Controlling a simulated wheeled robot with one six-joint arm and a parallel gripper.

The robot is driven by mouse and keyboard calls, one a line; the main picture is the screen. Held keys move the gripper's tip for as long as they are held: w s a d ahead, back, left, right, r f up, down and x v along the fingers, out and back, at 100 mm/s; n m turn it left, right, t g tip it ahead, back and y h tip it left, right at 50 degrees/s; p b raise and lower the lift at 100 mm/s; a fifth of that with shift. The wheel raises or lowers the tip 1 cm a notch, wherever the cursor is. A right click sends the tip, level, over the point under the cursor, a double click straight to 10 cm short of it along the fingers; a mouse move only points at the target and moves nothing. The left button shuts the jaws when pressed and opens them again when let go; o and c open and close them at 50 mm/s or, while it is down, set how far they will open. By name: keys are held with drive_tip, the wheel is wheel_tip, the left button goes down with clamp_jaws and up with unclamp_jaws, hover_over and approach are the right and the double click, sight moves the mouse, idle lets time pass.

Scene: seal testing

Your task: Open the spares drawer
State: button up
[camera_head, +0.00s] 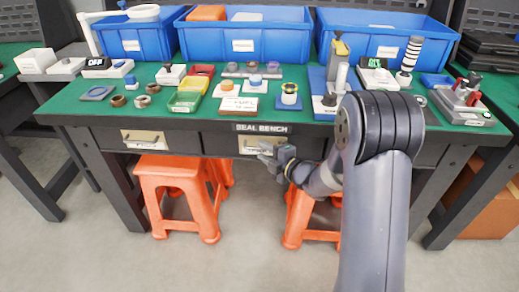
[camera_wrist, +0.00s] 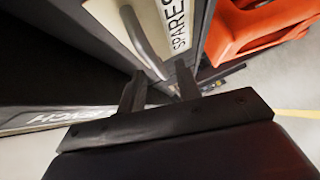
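The spares drawer is the middle drawer under the seal bench; its pale front panel (camera_head: 248,143) shows in the head view and looks shut. In the wrist view the panel (camera_wrist: 100,12) carries the word SPARES and a grey bar handle (camera_wrist: 145,40). My gripper (camera_head: 268,150) is in front of this drawer in the head view and partly covers its panel. In the wrist view my gripper (camera_wrist: 158,80) has its two dark fingers apart, with the near end of the handle just beyond and between the fingertips. I cannot tell whether they touch it.
Another drawer (camera_head: 145,138) with a pale panel is at the left. Orange stools (camera_head: 180,190) stand under the bench; one (camera_wrist: 255,30) is near my gripper in the wrist view. The green bench top (camera_head: 70,107) bears blue bins and small parts. The floor in front is clear.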

sight(259, 148)
drive_tip(key=shift+x, duration=1.5)
clamp_jaws()
